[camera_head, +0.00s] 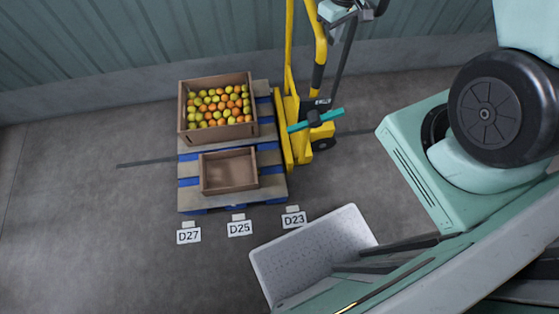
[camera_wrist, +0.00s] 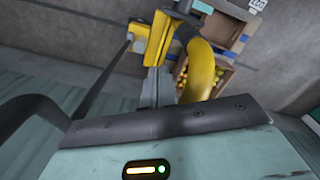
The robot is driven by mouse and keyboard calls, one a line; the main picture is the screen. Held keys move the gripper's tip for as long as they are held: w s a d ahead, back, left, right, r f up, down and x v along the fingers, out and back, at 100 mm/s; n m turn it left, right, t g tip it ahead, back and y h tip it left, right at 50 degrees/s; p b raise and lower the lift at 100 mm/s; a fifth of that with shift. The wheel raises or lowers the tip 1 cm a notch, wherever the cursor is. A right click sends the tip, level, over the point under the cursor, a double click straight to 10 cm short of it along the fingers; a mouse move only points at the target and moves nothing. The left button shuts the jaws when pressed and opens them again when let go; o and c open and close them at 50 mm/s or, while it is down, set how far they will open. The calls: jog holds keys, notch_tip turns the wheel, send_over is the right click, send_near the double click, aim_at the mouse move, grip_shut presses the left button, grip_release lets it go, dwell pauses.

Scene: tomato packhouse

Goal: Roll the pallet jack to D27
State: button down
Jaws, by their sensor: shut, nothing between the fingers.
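The yellow pallet jack (camera_head: 288,130) stands upright at the right of a blue and wood pallet (camera_head: 188,198), in the head view. Its yellow handle bar rises to the top edge. The D27 label (camera_head: 188,236) lies on the floor in front of the pallet's left end. In the wrist view my gripper (camera_wrist: 157,82) is shut and empty. The yellow bar (camera_wrist: 203,68) is close beside its fingers, on the right; I cannot tell whether they touch. In the head view my wrist is near the bar's top, partly cut off.
The pallet bears a crate of fruit (camera_head: 183,120) and an empty crate (camera_head: 230,188). Labels D25 (camera_head: 239,228) and D23 (camera_head: 293,217) stand right of D27. A corrugated wall (camera_head: 120,45) runs behind. The floor left of the pallet (camera_head: 80,200) is clear.

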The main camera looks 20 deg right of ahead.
aim_at(324, 30)
jog(key=shift+w+a, duration=0.15)
jog(key=shift+a, duration=0.3)
jog(key=shift+w+a, duration=0.15)
jog(key=shift+a, duration=0.4)
jog(key=shift+w+a, duration=0.15)
jog(key=shift+a, duration=0.35)
jog(key=w+a, duration=0.4)
jog(key=a, duration=1.1)
jog(key=shift+w+a, duration=0.15)
jog(key=shift+w, duration=0.05)
jog(key=w+a, duration=0.2)
jog(key=a, duration=0.4)
jog(key=shift+a, duration=0.4)
dwell(0.5)
dwell(0.5)
